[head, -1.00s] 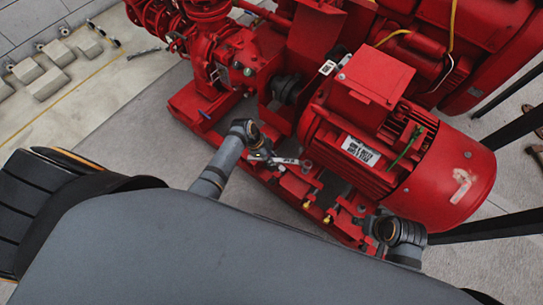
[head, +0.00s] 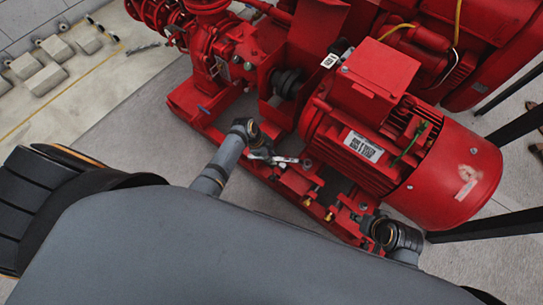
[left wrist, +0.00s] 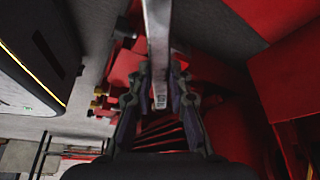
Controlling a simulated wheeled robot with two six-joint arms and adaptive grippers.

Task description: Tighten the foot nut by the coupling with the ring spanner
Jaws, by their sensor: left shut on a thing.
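The ring spanner (head: 288,160) is a bright steel bar, low over the red base frame beside the motor. My left gripper (head: 265,154) is shut on it, at its left part in the head view. In the left wrist view the spanner's shank (left wrist: 157,35) stands between the two fingers (left wrist: 160,88). A dark round part (head: 307,164) is at the spanner's right end; I cannot tell whether the ring sits around a nut. The black coupling (head: 288,83) is farther back, left of the motor. My right gripper (head: 370,225) is by the frame's front end, its fingers unclear.
The red motor (head: 435,175) rises right behind the spanner. Red pump parts (head: 225,60) stand to the left. Small brass-coloured fittings (head: 329,216) stick out along the frame's near edge. Grey floor (head: 125,120) is clear at the left; pale blocks (head: 40,80) lie farther off.

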